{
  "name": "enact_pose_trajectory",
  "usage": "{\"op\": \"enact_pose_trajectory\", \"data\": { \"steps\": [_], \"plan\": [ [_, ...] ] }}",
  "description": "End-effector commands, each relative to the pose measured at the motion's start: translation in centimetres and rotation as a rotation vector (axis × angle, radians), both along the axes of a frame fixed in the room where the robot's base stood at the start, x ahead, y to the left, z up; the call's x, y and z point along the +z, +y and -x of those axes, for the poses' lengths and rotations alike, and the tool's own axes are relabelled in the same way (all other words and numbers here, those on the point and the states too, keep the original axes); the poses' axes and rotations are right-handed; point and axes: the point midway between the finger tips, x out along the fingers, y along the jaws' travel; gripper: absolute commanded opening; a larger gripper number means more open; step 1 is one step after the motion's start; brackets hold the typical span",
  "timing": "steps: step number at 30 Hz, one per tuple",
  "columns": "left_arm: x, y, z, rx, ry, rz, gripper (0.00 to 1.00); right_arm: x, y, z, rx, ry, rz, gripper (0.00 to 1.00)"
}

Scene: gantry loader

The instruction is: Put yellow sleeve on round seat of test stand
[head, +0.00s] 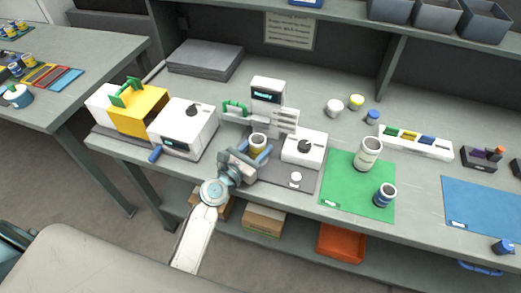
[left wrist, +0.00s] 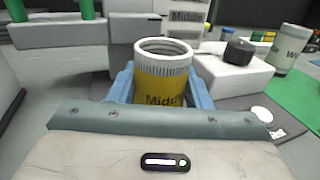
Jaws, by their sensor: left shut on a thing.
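The yellow sleeve (head: 258,143), with a white ribbed rim and a label reading "Midd…", is upright between the blue fingers of my left gripper (head: 254,154). In the left wrist view the sleeve (left wrist: 162,84) has the gripper (left wrist: 162,92) shut around its sides, its open top facing up. The white test stand (head: 268,95) with a lit display rises just behind the sleeve. The stand's round seat is not visible; the sleeve and gripper cover that area. I cannot tell whether the sleeve touches anything below. My right gripper is not in view.
A white box with a black knob (head: 304,149) stands close right of the sleeve. Left is a white unit with a blue-handled lever (head: 183,127). A green handle (head: 235,107) is at the stand's left.

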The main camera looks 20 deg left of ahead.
Motion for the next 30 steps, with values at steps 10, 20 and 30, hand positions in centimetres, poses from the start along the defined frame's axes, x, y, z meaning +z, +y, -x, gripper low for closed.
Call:
{"op": "enact_pose_trajectory", "data": {
  "steps": [10, 20, 30],
  "plan": [
    [-0.4, 0.0, 0.0, 0.000, 0.001, -0.001, 0.10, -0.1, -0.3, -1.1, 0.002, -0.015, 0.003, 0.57],
    [-0.3, 0.0, 0.0, -0.001, 0.003, -0.001, 0.66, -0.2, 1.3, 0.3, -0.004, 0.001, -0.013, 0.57],
    [-0.2, 1.0, 2.8, -0.001, 0.004, -0.004, 0.66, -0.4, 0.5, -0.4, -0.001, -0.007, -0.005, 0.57]
  ]
}}
